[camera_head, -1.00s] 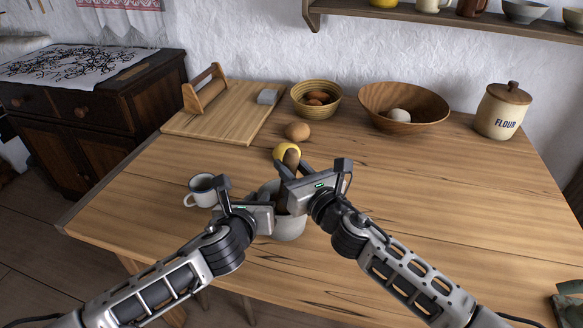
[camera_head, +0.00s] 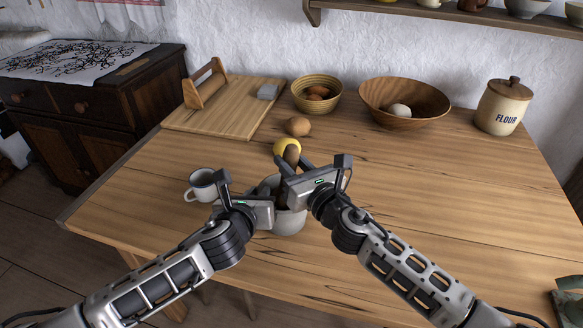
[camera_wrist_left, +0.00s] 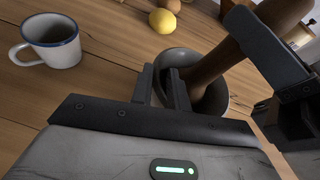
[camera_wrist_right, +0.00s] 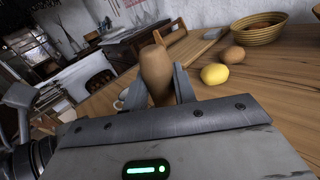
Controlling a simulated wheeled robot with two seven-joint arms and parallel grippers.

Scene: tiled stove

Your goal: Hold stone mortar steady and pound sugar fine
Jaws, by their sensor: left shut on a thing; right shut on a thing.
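The pale stone mortar (camera_head: 291,222) stands near the front edge of the table, partly hidden by my grippers; its dark rim also shows in the left wrist view (camera_wrist_left: 221,103). My left gripper (camera_head: 274,192) is shut at the mortar's left rim. The brown wooden pestle (camera_head: 292,153) stands tilted with its lower end inside the mortar. My right gripper (camera_head: 293,170) is shut on the pestle's shaft, above the mortar. In the right wrist view the pestle's rounded top (camera_wrist_right: 156,66) sticks up between the fingers. The sugar inside the mortar cannot be seen.
A white enamel mug (camera_head: 201,186) stands close left of the mortar. A lemon (camera_head: 286,146) and an egg (camera_head: 298,126) lie behind it. A cutting board (camera_head: 225,121), a basket (camera_head: 316,95), a wooden bowl (camera_head: 403,102) and a flour jar (camera_head: 502,106) stand farther back.

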